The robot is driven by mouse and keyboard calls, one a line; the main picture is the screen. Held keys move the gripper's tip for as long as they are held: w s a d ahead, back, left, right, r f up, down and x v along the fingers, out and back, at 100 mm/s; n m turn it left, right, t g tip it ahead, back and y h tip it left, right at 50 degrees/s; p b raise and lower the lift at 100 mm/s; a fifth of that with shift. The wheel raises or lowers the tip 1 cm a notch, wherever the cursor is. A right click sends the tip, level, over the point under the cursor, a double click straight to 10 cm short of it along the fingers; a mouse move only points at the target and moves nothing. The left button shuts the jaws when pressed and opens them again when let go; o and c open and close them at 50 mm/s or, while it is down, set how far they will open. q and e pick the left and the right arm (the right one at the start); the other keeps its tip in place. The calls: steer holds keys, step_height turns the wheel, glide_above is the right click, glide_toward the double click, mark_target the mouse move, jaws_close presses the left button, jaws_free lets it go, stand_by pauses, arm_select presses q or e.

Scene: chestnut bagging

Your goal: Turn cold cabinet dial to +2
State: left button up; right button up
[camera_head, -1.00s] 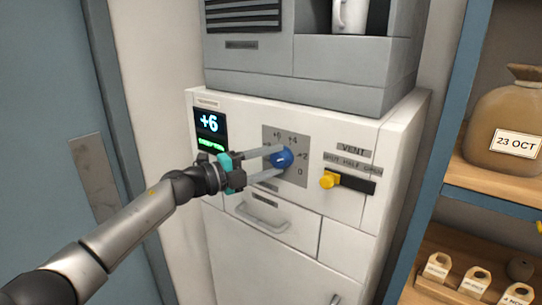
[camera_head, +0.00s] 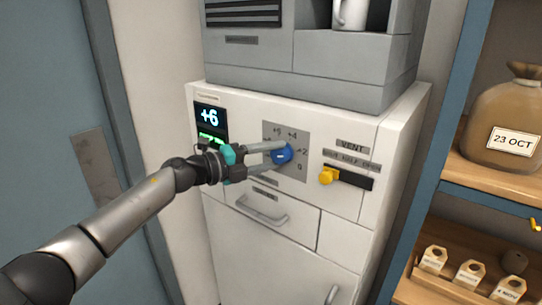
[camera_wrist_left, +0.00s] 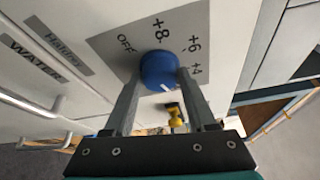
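The cold cabinet dial is a round blue knob (camera_head: 282,153) on a grey plate (camera_head: 300,135) marked with numbers. In the left wrist view the knob (camera_wrist_left: 158,68) has +8, +6, +4 and OFF beside it, and a short white mark on its face. The cabinet display (camera_head: 209,117) reads +6. My left gripper (camera_head: 279,157) has one finger on each side of the knob. In the left wrist view both fingertips (camera_wrist_left: 160,76) appear to touch its sides, with no clear gap. My right gripper is in neither view.
A yellow vent slider (camera_head: 328,175) sits right of the dial. A drawer handle (camera_head: 262,213) is below it. A grey machine (camera_head: 350,70) with a white mug (camera_head: 350,13) stands on top. Wooden shelves (camera_head: 490,190) with a sack (camera_head: 505,120) are at the right.

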arm_select(q)
steer(key=o, duration=0.3)
steer(key=shift+r, duration=0.2)
steer(key=shift+o, duration=0.8)
steer(key=shift+w+d+f, duration=0.1)
steer(key=shift+w+f, duration=0.05)
steer(key=b+v, duration=0.2)
steer(key=v, duration=1.3)
steer(key=shift+f, duration=0.1)
